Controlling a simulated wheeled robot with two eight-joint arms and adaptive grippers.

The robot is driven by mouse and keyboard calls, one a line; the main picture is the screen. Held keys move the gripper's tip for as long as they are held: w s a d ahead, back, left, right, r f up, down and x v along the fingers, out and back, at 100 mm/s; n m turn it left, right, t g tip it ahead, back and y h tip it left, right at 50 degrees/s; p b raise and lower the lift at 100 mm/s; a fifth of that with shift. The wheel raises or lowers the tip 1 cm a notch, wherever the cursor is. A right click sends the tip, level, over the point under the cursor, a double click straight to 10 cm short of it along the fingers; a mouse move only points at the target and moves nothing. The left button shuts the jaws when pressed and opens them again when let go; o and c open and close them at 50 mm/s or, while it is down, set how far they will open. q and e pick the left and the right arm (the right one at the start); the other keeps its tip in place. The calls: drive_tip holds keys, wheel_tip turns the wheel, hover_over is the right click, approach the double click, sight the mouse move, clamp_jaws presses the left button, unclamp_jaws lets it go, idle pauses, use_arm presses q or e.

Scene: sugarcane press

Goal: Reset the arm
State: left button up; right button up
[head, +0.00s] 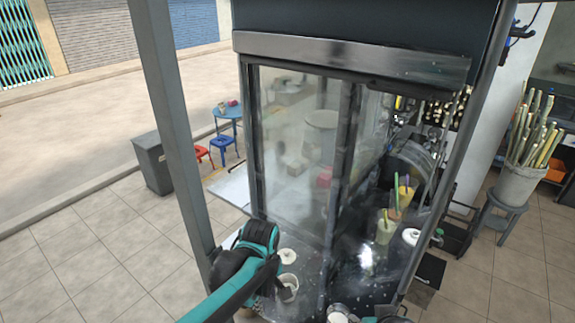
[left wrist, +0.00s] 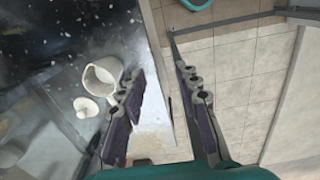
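My left arm reaches in from the bottom of the head view to the left end of the counter (head: 300,262), and its wrist hides the fingers there. In the left wrist view my left gripper (left wrist: 158,78) is open, with nothing between its fingers. A white cup (left wrist: 103,75) stands on the dark speckled counter beside the left finger, apart from it as far as I can tell. A white lid (left wrist: 86,107) lies next to the cup. In the head view the cup (head: 289,287) and lid (head: 287,256) are just right of my wrist. My right gripper's fingers do not show.
A glass-sided press cabinet (head: 300,150) rises behind the counter, with a grey post (head: 170,110) at its left. Drinks with straws (head: 386,230) stand on the counter's right. A bucket of sugarcane (head: 520,180) is on a stool at right.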

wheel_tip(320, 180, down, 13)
drive_tip(key=b, duration=1.3)
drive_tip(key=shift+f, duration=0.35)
use_arm(q)
drive_tip(key=s+a+f+m+t, duration=0.7)
drive_tip(key=s+a+m, duration=0.2)
drive_tip(key=a, duration=0.3)
drive_tip(key=shift+a+m, duration=0.15)
drive_tip(key=shift+m, duration=0.65)
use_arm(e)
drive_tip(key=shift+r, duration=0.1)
